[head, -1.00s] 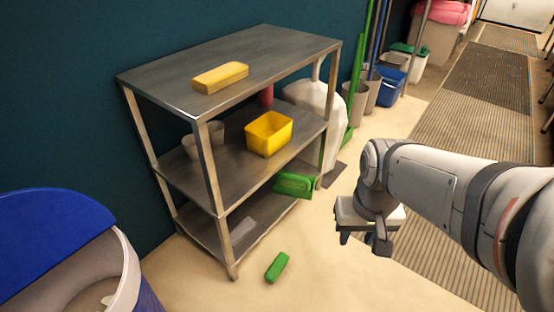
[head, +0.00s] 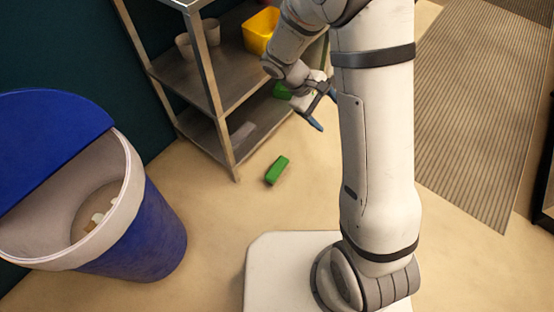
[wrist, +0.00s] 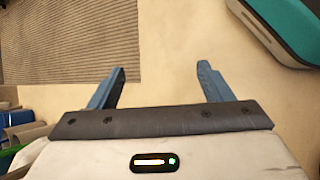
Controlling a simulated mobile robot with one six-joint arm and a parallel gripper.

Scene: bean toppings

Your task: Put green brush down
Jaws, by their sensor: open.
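A small green block-like object (head: 277,170), perhaps the green brush, lies on the floor in front of the shelf; its bristles cannot be made out. A second green object (head: 283,91) shows at the shelf's right side, partly hidden by my arm. My gripper (head: 321,106) is open, above and to the right of the floor object in the head view. In the wrist view its blue fingers (wrist: 162,70) stand wide apart with only floor between them, so it holds nothing.
A metal shelf (head: 233,84) holds a yellow bin (head: 260,31) and grey cups. A blue barrel (head: 152,235) stands at left. A ribbed mat (head: 475,120) lies at right. A teal and dark object (wrist: 285,25) is at the wrist view's top right. Floor around the green block is clear.

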